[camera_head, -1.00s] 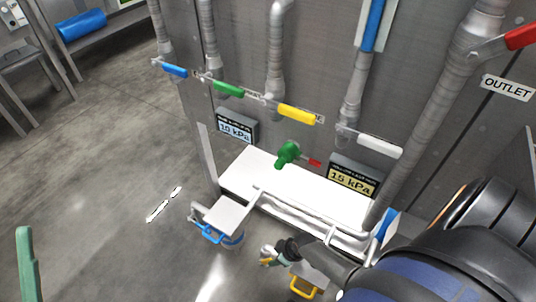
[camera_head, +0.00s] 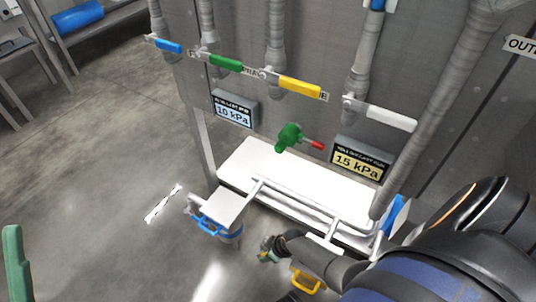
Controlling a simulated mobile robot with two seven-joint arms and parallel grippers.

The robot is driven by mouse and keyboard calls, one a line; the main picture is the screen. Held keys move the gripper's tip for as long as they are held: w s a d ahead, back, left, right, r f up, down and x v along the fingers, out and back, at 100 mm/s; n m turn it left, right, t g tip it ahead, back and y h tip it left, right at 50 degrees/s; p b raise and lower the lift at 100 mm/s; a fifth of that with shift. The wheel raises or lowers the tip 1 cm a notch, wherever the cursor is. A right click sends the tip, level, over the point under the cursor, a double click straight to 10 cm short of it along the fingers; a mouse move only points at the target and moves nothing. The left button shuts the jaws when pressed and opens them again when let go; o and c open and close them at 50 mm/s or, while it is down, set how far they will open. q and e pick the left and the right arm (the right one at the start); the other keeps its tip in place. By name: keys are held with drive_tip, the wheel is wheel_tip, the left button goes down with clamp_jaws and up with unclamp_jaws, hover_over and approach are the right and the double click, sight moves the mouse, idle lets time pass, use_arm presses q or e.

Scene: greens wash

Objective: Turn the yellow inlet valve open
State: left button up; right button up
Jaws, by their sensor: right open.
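The yellow valve handle (camera_head: 300,87) is on a pipe on the metal wall panel, third in a row of lever handles. It lies nearly level, sloping slightly down to the right, and partly covers a label behind it. My right gripper (camera_head: 266,250) is at the lower middle, open and empty, well below the yellow handle and apart from it. It is small and partly hidden by its own wrist. At the lower left edge a green piece (camera_head: 14,262) shows, perhaps part of my left arm; my left gripper's fingers cannot be made out.
Blue (camera_head: 168,46), green (camera_head: 226,64) and white (camera_head: 392,117) handles flank the yellow one. Below are a green valve with a red lever (camera_head: 289,138), displays reading 10 kPa (camera_head: 234,111) and 15 kPa (camera_head: 358,163), and a white ledge (camera_head: 240,160).

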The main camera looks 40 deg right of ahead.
drive_tip(key=shift+c, duration=0.4)
clamp_jaws()
idle(0.9)
